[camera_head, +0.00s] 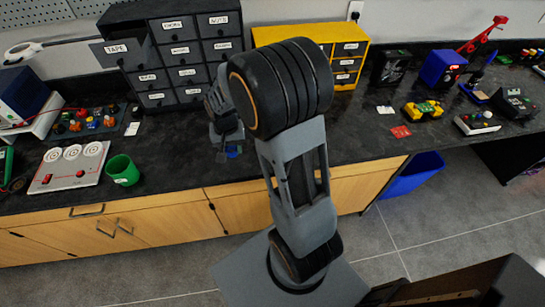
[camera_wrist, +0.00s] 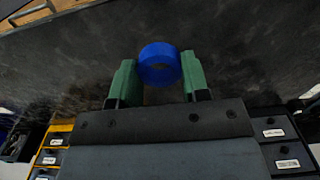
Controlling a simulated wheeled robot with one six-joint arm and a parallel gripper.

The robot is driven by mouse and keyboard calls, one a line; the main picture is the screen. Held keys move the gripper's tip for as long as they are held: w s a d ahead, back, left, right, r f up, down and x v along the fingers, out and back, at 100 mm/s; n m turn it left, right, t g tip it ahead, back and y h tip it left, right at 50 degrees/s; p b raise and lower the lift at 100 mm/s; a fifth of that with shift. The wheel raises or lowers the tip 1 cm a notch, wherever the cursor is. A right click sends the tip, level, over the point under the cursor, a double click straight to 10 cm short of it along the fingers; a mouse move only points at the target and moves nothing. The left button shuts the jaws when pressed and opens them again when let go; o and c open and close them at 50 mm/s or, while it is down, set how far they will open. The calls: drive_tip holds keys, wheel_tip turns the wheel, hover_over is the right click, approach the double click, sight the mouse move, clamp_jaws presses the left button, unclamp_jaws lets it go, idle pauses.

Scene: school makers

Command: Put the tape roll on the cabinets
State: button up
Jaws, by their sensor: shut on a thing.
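The tape roll (camera_wrist: 160,77) is a blue ring. In the wrist view it sits between the two green fingers of my gripper (camera_wrist: 158,65), which is shut on it, with the dark worktop beyond. In the head view my gripper (camera_head: 228,135) is partly hidden behind my arm, in front of the grey drawer cabinet; a bit of blue (camera_head: 234,152) shows at its lower end. The grey cabinet (camera_head: 184,52) has several labelled drawers, and the one marked TAPE (camera_head: 118,50) is pulled out. The yellow cabinet (camera_head: 348,66) stands to its right, partly hidden by my arm.
On the worktop (camera_head: 215,175), a green cup (camera_head: 122,170) and a white panel with dials (camera_head: 70,166) stand at left. A yellow toy-like device (camera_head: 423,109) and a red card (camera_head: 401,132) lie at right. A blue bin (camera_head: 413,175) is on the floor.

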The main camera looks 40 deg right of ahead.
drive_tip(key=d+f+m, duration=0.1)
drive_tip(key=d+f, duration=0.1)
drive_tip(key=d, duration=0.2)
drive_tip(key=d+f, duration=0.2)
drive_tip(key=d, duration=0.3)
drive_tip(key=d+f+m, duration=0.1)
drive_tip(key=d+f, duration=0.1)
drive_tip(key=d, duration=0.3)
drive_tip(key=shift+w+f+m+b, duration=0.15)
drive_tip(key=shift+w+m+b, duration=0.15)
drive_tip(key=shift+w+b, duration=0.05)
drive_tip(key=shift+w+d+f, duration=0.1)
drive_tip(key=shift+d+f, duration=0.3)
drive_tip(key=shift+f, duration=1.65)
drive_tip(key=shift+f, duration=0.2)
drive_tip(key=o, duration=0.9)
